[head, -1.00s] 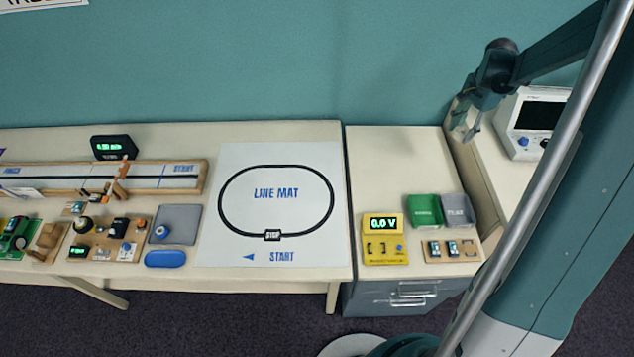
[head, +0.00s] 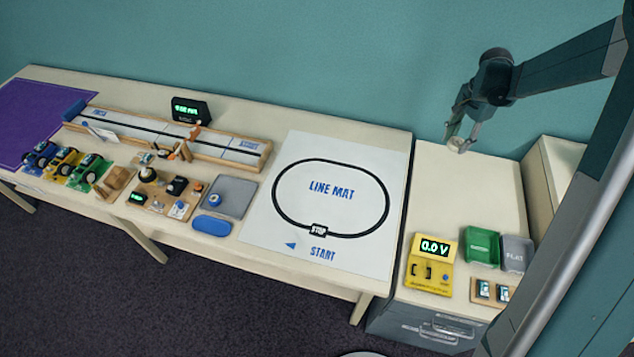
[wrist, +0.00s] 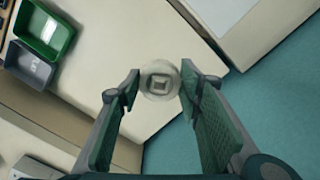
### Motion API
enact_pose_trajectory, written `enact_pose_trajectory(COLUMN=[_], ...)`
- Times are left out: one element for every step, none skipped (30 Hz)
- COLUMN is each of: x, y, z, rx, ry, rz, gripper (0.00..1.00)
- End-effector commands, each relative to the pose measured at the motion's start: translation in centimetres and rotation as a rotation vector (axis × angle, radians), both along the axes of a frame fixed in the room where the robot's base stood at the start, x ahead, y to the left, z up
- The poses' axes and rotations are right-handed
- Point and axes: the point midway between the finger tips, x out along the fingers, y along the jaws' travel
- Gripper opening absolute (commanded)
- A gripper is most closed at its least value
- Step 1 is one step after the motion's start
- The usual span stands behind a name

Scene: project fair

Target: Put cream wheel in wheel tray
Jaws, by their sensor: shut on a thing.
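The cream wheel (wrist: 159,82), a pale round thing with a square hub, sits between my fingertips in the wrist view. My gripper (wrist: 160,77) is shut on it. In the head view my gripper (head: 463,132) hangs above the back of the drawer cabinet's top, with the cream wheel (head: 459,145) at its tips. I cannot read a wheel tray label. A wooden tray (head: 150,203) with small parts and a dark wheel stands on the long table, left of a flat grey tray (head: 240,187).
A green bin (head: 482,249) and a grey bin (head: 516,256) stand on the cabinet top, beside a yellow meter (head: 430,268). Small cars (head: 65,163) and a wooden track (head: 225,150) fill the long table's left part.

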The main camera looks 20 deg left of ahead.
Motion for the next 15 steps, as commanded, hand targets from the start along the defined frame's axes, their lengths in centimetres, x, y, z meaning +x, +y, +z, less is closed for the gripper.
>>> enact_pose_trajectory(x=[0.1, 0.2, 0.3, 0.3, 0.4, 0.4, 0.4, 0.4, 0.4, 0.4, 0.4, 0.4, 0.3, 0.3, 0.2], y=[1.7, 2.5, 3.7, 4.5, 5.4, 6.6, 7.4, 8.3, 9.5, 10.3, 11.2, 12.4, 13.2, 14.1, 15.3], z=[-0.3, -0.4, -0.5, -0.6, -0.7, -0.8, -0.8, -0.9, -1.1, -1.1, -1.2, -1.3, -1.4, -1.5, -1.6], rx=[0.0, 0.0, 0.0, 0.0, 0.0, 0.0, 0.0, 0.0, 0.0, 0.0, 0.0, 0.0, 0.0, 0.0, 0.0], ry=[0.0, 0.0, 0.0, 0.0, 0.0, 0.0, 0.0, 0.0, 0.0, 0.0, 0.0, 0.0, 0.0, 0.0, 0.0], rz=[0.021, 0.032, 0.048, 0.059, 0.069, 0.085, 0.096, 0.107, 0.122, 0.133, 0.145, 0.16, 0.171, 0.183, 0.197], gripper=[0.28, 0.28, 0.28, 0.28, 0.28, 0.28, 0.28, 0.28, 0.28, 0.28, 0.28, 0.28, 0.28, 0.28, 0.28])
